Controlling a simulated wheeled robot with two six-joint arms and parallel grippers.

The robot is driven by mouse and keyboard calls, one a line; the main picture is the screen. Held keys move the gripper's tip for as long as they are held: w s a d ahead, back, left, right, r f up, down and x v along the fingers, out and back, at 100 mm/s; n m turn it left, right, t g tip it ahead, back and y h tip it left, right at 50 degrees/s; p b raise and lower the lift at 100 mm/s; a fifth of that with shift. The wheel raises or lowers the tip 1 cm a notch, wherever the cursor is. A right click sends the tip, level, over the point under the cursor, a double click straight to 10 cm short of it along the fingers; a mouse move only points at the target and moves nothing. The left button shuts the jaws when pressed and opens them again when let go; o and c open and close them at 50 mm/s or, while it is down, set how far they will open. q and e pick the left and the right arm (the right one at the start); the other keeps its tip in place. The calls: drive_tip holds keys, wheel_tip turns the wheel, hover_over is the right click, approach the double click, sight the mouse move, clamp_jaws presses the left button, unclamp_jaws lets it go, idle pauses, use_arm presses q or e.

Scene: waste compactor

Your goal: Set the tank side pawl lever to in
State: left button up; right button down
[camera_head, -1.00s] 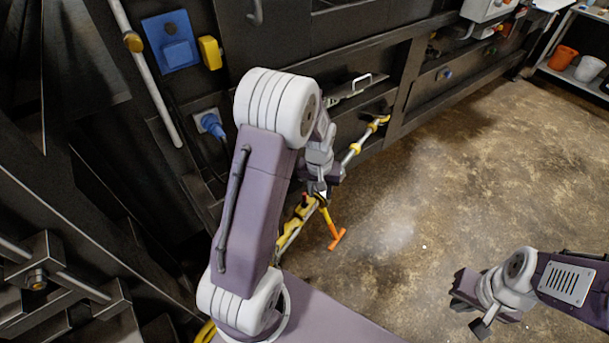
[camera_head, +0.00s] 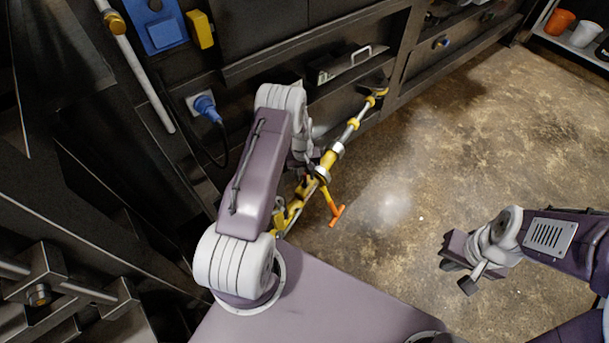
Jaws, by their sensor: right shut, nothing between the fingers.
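A yellow and silver ratchet bar (camera_head: 337,148) runs slantwise along the foot of the dark machine. A lever with a yellow shaft and an orange T-shaped handle (camera_head: 337,215) sticks out from its middle toward the floor. I take this for the pawl lever, but its pawl setting is too small to read. My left gripper (camera_head: 312,165) is at the bar just above the lever, largely hidden by its own wrist; its fingers and any contact cannot be made out. My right gripper (camera_head: 459,276) is shut and empty over the floor at right, well apart from the bar.
The concrete floor (camera_head: 400,150) right of the bar is clear. Buckets (camera_head: 559,22) stand on a shelf at far right.

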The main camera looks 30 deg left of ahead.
use_arm(q)
drive_tip(key=shift+d+f, duration=0.2)
drive_tip(key=shift+f, duration=0.1)
clamp_jaws()
drive_tip(key=shift+a, duration=0.1)
idle(1.2)
